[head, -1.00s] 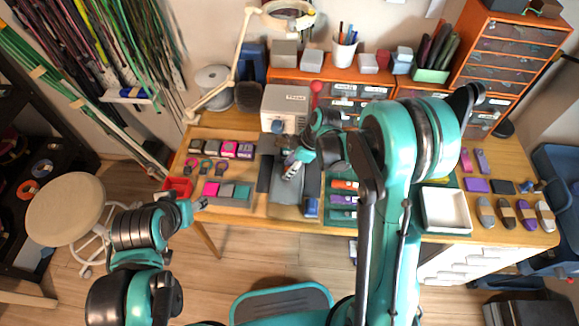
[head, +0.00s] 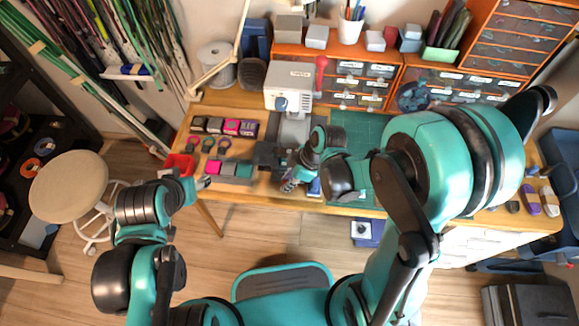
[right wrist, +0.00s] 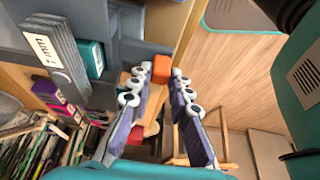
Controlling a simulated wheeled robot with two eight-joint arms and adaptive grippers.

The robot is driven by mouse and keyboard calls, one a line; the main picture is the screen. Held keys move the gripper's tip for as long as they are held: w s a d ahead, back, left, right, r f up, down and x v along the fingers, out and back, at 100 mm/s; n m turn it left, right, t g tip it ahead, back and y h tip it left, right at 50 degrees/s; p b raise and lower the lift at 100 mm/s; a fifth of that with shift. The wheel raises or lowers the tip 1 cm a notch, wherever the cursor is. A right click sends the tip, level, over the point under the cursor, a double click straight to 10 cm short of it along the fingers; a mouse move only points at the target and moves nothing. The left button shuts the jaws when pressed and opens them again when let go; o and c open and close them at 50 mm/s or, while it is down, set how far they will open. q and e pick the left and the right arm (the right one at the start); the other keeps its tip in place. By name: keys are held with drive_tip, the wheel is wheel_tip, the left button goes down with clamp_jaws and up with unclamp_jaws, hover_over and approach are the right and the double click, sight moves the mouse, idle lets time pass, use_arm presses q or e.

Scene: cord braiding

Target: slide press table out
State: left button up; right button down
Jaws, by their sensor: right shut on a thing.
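The press is a white box (head: 290,85) with a blue knob, at the back of the workbench. A light grey bed (head: 292,125) lies bare in front of it. The dark press table (head: 267,156) sits at the bench's front edge, partly hidden by my right arm. My right gripper (head: 289,184) is at its near side. In the right wrist view, my right gripper (right wrist: 157,78) is shut on an orange handle (right wrist: 161,68) at the edge of the grey table. My left gripper (head: 200,184) hangs by the front edge, apart from the press; its fingers are too small to judge.
A red tray (head: 180,164) and small coloured pieces (head: 228,168) lie left of the press table. A green mat (head: 352,130) lies right of the press. Orange drawer units (head: 365,70) stand behind. Open floor lies in front of the bench.

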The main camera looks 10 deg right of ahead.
drive_tip(key=shift+s, duration=0.1)
drive_tip(key=c, duration=1.4)
unclamp_jaws()
drive_tip(key=shift+r, duration=0.1)
drive_tip(key=v, duration=1.1)
drive_tip(key=shift+d+r, duration=0.2)
drive_tip(key=shift+r, duration=0.15)
drive_tip(key=s+d+r+m+t+h, duration=0.3)
drive_tip(key=d+r+m+t+h, duration=0.1)
drive_tip(key=m, duration=1)
drive_tip(key=d+r+t, duration=0.1)
drive_tip(key=d+t, duration=0.1)
drive_tip(key=d, duration=0.1)
drive_tip(key=shift+s+d+m, duration=0.2)
drive_tip(key=shift+s+m, duration=0.15)
drive_tip(key=shift+m, duration=0.05)
